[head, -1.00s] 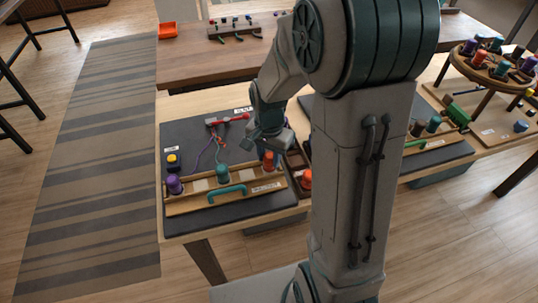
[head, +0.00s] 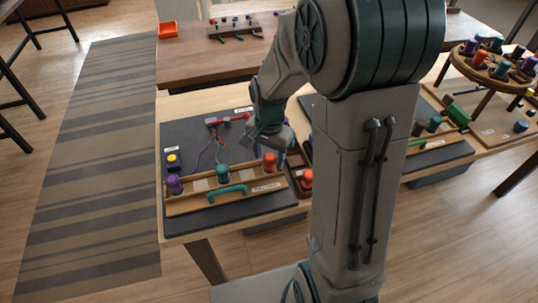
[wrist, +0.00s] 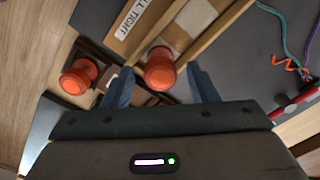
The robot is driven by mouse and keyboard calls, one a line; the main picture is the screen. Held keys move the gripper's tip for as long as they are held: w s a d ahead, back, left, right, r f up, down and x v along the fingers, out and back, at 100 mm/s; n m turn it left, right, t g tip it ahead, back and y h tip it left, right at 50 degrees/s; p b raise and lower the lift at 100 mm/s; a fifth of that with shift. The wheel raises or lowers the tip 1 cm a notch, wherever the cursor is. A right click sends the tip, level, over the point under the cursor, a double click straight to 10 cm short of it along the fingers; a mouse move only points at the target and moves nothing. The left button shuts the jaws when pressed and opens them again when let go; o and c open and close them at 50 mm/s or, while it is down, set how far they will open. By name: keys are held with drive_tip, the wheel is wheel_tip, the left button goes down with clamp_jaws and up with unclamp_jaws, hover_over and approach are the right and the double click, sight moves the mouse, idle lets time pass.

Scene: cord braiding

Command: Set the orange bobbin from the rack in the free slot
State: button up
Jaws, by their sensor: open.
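A wooden tray (head: 215,200) with a teal handle holds a purple bobbin (head: 174,184), a teal bobbin (head: 222,173) and, at its right end, an orange bobbin (head: 269,161). This orange bobbin stands upright in the wrist view (wrist: 160,70), beside a pale square. My gripper (head: 270,150) is open above the tray's right end. In the wrist view its fingers (wrist: 162,88) lie on either side of that bobbin, with gaps showing. A second orange bobbin (head: 305,178) stands in the dark brown rack (head: 294,160), left of my fingers in the wrist view (wrist: 78,77).
A red-handled tool (head: 230,121) and coloured cords (head: 218,150) lie on the dark mat behind the tray. A yellow-topped button box (head: 172,160) stands at the mat's left. My arm hides part of the table to the right.

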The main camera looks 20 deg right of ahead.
sight(269, 157)
wheel_tip(269, 157, up, 11)
drive_tip(key=s+r+n+t, duration=0.1)
drive_tip(key=s+n+t, duration=0.1)
drive_tip(key=s+n, duration=0.6)
drive_tip(key=s, duration=0.5)
drive_tip(key=shift+s+r+n+t, duration=0.35)
drive_tip(key=shift+s+n+t, duration=0.05)
drive_tip(key=shift+a, duration=0.1)
idle(2.0)
